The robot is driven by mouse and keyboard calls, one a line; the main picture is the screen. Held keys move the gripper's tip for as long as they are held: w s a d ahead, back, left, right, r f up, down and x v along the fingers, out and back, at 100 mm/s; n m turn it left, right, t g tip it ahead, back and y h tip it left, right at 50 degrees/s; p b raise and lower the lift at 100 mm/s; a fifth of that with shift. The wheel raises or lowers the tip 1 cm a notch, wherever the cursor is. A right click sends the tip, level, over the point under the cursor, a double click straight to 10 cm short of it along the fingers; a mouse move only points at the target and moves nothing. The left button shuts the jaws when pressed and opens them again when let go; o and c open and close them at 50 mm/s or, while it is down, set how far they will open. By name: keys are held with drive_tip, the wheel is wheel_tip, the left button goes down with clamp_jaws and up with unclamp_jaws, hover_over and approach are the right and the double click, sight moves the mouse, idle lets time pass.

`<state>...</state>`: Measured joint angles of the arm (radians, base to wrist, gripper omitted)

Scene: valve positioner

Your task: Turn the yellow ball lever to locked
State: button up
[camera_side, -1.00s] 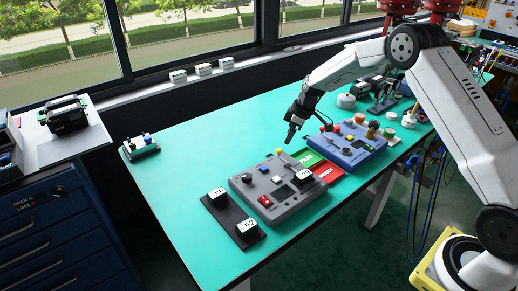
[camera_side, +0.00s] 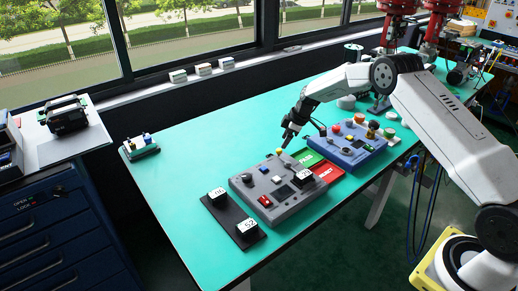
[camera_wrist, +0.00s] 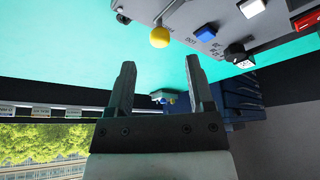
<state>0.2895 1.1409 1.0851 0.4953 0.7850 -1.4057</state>
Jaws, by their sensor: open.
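The yellow ball (camera_side: 279,151) of the lever stands at the far edge of the grey control box (camera_side: 246,186). My gripper (camera_side: 285,146) is just above and beside the ball in the side view. In the wrist view my gripper (camera_wrist: 160,62) is open and empty, its two dark fingers apart. The yellow ball (camera_wrist: 160,37) appears beyond the fingertips, centred between them, beside the grey box (camera_wrist: 187,13). I cannot tell whether the fingers touch it.
A blue control box (camera_side: 350,155) stands to the right, with green (camera_side: 305,157) and red (camera_side: 326,171) pads between the boxes.

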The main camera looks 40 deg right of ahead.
sight(279, 149)
drive_tip(key=shift+x, duration=2.8)
clamp_jaws()
